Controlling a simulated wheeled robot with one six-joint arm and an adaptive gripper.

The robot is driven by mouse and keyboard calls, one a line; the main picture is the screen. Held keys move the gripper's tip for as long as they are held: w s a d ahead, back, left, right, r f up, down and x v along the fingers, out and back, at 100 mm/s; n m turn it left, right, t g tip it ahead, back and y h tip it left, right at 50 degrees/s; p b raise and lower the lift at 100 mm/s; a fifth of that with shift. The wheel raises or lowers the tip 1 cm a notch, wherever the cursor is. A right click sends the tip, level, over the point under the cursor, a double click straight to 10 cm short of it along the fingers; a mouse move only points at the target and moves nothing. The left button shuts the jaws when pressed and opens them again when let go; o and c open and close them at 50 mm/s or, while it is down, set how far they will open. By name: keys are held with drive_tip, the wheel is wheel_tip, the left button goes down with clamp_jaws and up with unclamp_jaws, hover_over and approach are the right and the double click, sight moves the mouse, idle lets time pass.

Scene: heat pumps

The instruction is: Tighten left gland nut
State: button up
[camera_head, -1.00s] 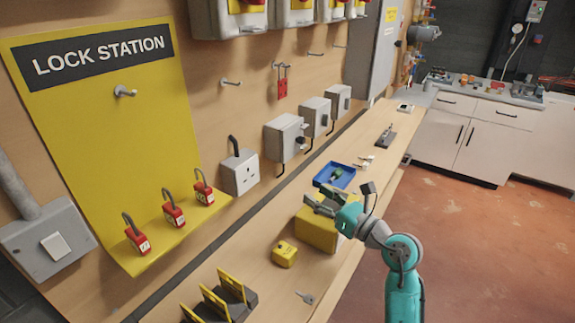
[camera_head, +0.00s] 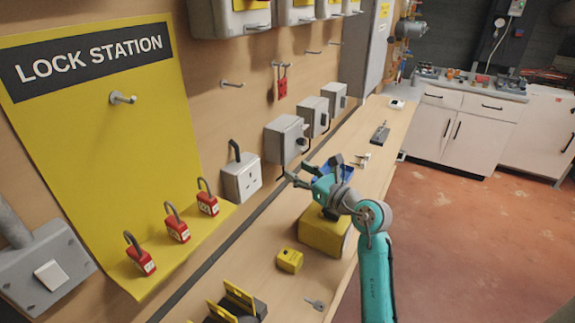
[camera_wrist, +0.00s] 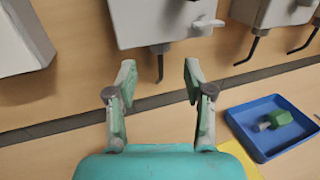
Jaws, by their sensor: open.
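Three grey switch boxes hang in a row on the wooden wall; the left box (camera_head: 285,140) also shows at the top of the wrist view (camera_wrist: 165,18), with a light grey rotary handle (camera_wrist: 207,26). Under it a small dark gland nut (camera_wrist: 160,48) sits where a short black cable (camera_wrist: 160,69) comes out. My gripper (camera_head: 296,169) is open and empty, reaching toward the wall just below the left box. In the wrist view the nut and cable appear between my two fingertips (camera_wrist: 160,72), and I see no contact. The nut is too small to make out in the head view.
A blue tray (camera_wrist: 252,145) holding a green-headed part (camera_wrist: 280,118) is at right in the wrist view. A yellow box (camera_head: 325,232) stands below my gripper on the bench. A white socket box (camera_head: 241,178) is left of the switch boxes.

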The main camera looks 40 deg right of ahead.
drive_tip(key=shift+w+a, duration=0.15)
drive_tip(key=shift+w, duration=2.3)
clamp_jaws()
